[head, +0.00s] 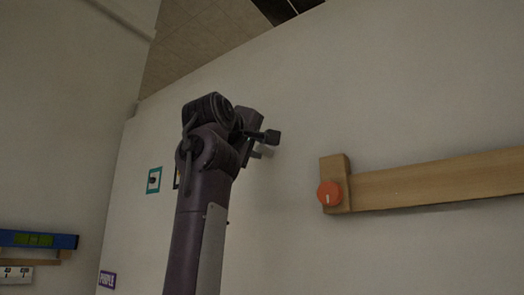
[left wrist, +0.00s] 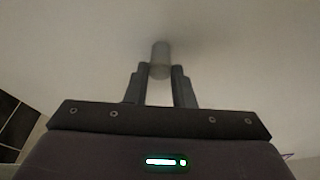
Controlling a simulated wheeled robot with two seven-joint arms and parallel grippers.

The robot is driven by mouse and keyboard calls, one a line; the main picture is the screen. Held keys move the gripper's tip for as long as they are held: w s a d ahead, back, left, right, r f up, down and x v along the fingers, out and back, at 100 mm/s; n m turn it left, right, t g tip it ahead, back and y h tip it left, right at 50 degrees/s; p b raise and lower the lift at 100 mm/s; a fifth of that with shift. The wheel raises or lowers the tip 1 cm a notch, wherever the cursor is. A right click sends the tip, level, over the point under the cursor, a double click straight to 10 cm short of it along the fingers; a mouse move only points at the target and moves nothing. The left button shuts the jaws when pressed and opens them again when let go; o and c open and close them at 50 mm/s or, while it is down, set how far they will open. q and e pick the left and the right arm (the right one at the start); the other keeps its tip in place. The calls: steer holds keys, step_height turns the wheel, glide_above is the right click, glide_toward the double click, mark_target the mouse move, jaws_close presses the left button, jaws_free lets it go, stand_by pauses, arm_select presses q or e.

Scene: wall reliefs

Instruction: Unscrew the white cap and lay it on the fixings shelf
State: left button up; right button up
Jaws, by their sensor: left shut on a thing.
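My left gripper (head: 264,145) is up against the pale wall in the head view, seen from behind my left arm. In the left wrist view its two fingers (left wrist: 160,72) are shut on a short pale grey-white cylinder, the white cap (left wrist: 160,55). The cap stands out from the wall between the fingertips. I cannot tell whether it is still on its thread. In the head view the cap is hidden by the gripper. I cannot make out a fixings shelf for certain. My right gripper is not in view.
An orange knob (head: 329,194) sits on a wooden block at the end of a long wooden rail (head: 430,184) on the right. A blue-and-green bar (head: 38,240) is far left.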

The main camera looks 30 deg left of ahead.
arm_select(q)
steer(key=n, duration=0.3)
steer(key=shift+r+g, duration=0.1)
steer(key=shift+g, duration=0.3)
steer(key=shift+n, duration=1.1)
steer(key=shift+s+r+n+g, duration=0.1)
steer(key=shift+n+g, duration=0.4)
steer(key=shift+n, duration=0.6)
steer(key=shift+n+g+h, duration=0.3)
steer(key=shift+n+g, duration=0.1)
steer(key=shift+n, duration=0.9)
